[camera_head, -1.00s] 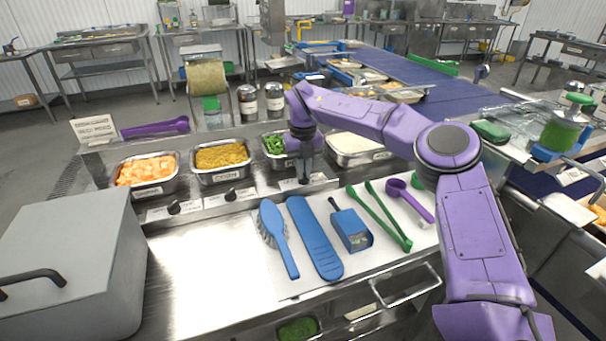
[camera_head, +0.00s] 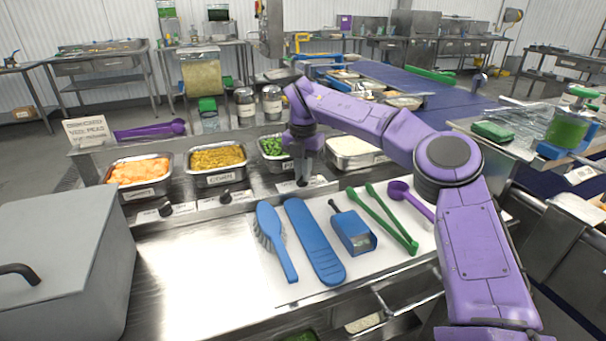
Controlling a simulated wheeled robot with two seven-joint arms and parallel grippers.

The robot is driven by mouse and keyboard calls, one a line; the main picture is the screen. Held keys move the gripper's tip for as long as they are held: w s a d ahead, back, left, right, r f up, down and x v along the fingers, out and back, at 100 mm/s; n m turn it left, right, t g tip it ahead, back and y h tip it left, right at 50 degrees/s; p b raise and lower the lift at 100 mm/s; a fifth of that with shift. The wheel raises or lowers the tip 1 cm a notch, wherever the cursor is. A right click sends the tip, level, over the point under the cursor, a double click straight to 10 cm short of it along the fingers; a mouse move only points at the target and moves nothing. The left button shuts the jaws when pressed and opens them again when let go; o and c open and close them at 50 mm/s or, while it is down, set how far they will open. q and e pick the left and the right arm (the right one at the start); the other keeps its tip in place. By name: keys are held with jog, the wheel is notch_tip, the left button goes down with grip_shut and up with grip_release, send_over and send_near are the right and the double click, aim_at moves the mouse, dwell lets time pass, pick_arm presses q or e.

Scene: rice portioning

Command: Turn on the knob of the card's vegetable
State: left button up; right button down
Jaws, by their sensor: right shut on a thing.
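The white card (camera_head: 87,132) stands at the back left; its small print seems to read "peas". The pan of green peas (camera_head: 268,147) is third from the left in the row, partly behind my right gripper. My right gripper (camera_head: 303,178) points down at the front panel below the peas pan and is shut on the knob there, which it mostly hides. The knob's turn angle cannot be told. Two other black knobs show: one below the carrot pan (camera_head: 165,209) and one below the corn pan (camera_head: 225,197). My left gripper is out of view.
A carrot pan (camera_head: 140,192), a corn pan (camera_head: 219,183) and a white rice pan (camera_head: 352,168) flank the peas. A blue brush (camera_head: 270,228), blue paddle, scoop, green tongs and purple ladle lie in front. A grey box (camera_head: 70,250) stands at left.

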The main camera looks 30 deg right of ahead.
jog(key=shift+d+r, duration=0.1)
dwell(0.4)
jog(key=c, duration=1.2)
grip_release()
notch_tip(320, 180, up, 10)
jog(key=shift+r+p, duration=0.25)
jog(key=shift+p, duration=0.8)
